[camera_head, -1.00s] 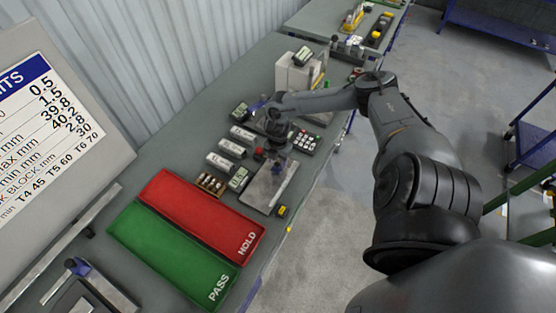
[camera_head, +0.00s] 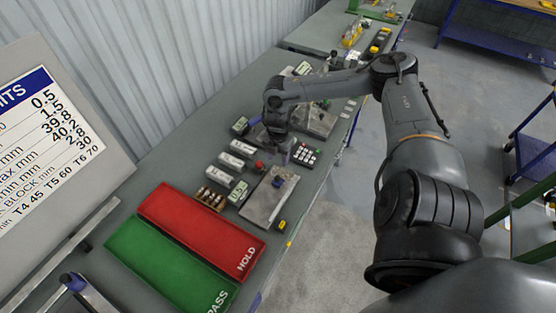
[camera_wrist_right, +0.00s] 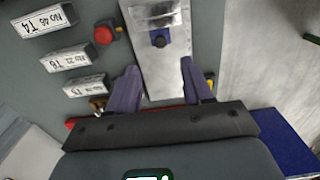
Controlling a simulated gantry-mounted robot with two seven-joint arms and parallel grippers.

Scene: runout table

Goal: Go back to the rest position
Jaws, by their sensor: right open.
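My right gripper (camera_head: 283,154) is open and empty. It hangs above the bench just beyond the far end of a grey metal plate (camera_head: 262,208). In the right wrist view its two purple fingers (camera_wrist_right: 160,66) are spread apart, with the plate visible between and beyond them. A small dark blue piece (camera_head: 278,182) sits on the plate, and it also shows in the right wrist view (camera_wrist_right: 159,38). My left gripper does not show.
White labelled blocks (camera_head: 231,161) stand left of the plate. A red HOLD tray (camera_head: 200,228) and green PASS tray (camera_head: 165,265) lie nearer.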

